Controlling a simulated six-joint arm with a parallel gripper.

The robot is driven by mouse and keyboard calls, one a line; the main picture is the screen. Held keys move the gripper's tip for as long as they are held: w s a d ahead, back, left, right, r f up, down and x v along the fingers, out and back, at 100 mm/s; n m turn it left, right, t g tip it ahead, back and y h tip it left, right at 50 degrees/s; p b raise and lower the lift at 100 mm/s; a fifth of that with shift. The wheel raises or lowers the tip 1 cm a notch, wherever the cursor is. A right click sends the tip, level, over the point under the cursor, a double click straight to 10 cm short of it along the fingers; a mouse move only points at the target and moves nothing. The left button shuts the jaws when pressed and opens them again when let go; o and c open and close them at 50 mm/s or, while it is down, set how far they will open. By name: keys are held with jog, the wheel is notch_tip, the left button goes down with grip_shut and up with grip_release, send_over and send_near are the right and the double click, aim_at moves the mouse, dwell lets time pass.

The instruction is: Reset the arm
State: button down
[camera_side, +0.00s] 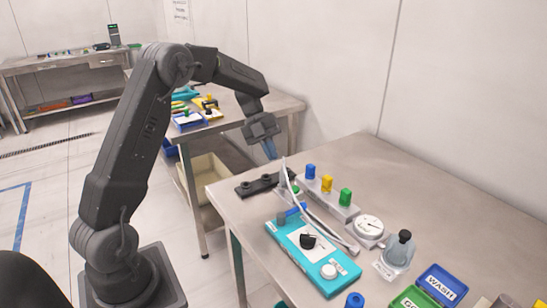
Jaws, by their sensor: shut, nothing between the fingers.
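My arm is bent over the near end of the metal workbench (420,190). My gripper (271,152) points down, shut and empty, above and behind the black bar with round holes (258,185). It looks apart from everything on the bench, though its exact height is hard to tell. A pale tube (300,201) rises just below and right of the fingertips and runs along the bench toward the gauge.
A teal device (312,257) with a black knob, a rack with blue, yellow and green caps (325,193), a round gauge (369,227), a flask (400,250) and a blue WASH tray (443,284) crowd the bench. Its far right side is clear. A second table (285,104) stands behind.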

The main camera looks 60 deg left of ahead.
jog(key=w+d+r+n+t+y, duration=0.1)
jog(key=w+d+r+n+t, duration=0.1)
jog(key=w+d+r+t, duration=0.25)
jog(key=w+d+r+n+t, duration=0.2)
jog(key=d+r+t, duration=0.25)
jog(key=r, duration=0.25)
jog(key=s+r+n+t+y, duration=0.3)
jog(key=r+n+t+y, duration=0.3)
jog(key=r+n, duration=0.25)
jog(key=s+d+f+n+g, duration=0.3)
jog(key=s+n, duration=0.1)
jog(key=s, duration=0.4)
jog(key=s+d+f+n+g, duration=0.3)
jog(key=s+n, duration=0.2)
jog(key=s, duration=0.4)
jog(key=s+d+f+n+g+y, duration=0.1)
jog(key=s+d+f+n+g, duration=0.2)
jog(key=s, duration=0.6)
jog(key=shift+f+n+g, duration=0.45)
jog(key=shift+n+g, duration=0.05)
jog(key=shift+n, duration=0.15)
